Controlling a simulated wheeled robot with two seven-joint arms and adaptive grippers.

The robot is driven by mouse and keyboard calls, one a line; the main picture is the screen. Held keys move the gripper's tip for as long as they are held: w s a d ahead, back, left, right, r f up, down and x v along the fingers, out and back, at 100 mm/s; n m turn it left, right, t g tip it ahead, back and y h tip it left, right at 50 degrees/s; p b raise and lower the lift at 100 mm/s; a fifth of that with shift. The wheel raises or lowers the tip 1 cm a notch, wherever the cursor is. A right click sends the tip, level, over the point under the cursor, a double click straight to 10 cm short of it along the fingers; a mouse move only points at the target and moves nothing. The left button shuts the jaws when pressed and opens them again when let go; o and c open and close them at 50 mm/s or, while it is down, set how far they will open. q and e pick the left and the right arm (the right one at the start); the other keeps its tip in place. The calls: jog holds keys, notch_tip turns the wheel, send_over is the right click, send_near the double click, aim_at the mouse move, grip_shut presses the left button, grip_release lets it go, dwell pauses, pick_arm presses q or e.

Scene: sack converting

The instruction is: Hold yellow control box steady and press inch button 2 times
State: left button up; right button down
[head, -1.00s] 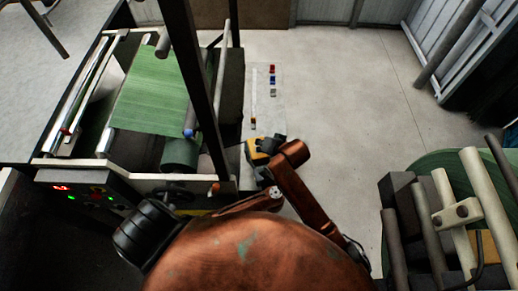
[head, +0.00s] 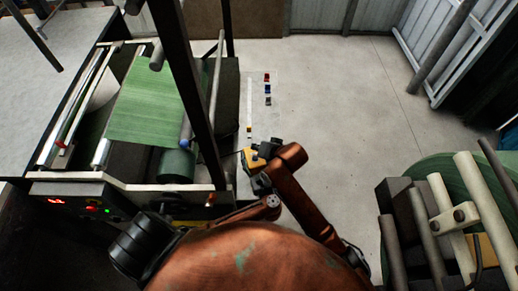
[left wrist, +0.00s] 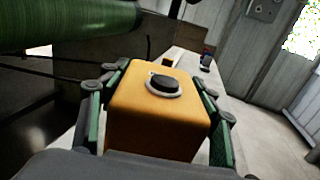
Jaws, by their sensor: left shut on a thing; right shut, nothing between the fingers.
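The yellow control box (head: 253,160) is near the middle of the head view, beside the machine. In the left wrist view the box (left wrist: 157,120) fills the centre, with a round black button (left wrist: 163,84) in a grey ring on its top. My left gripper (left wrist: 157,105) is shut on the box, one finger on each side. In the head view the left gripper (head: 260,183) is partly covered by my arm. My right gripper (head: 267,149) is shut and empty, close to the box's upper right. I cannot tell if it touches the box. It is not in the left wrist view.
The machine with a green web (head: 150,108) and dark upright posts stands on the left. A pale strip (head: 250,105) with small red, blue and dark items lies beyond the box. A large green roll with pale bars (head: 465,215) is at right. The floor between is clear.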

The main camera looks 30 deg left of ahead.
pick_arm(q)
jog(key=o, duration=1.4)
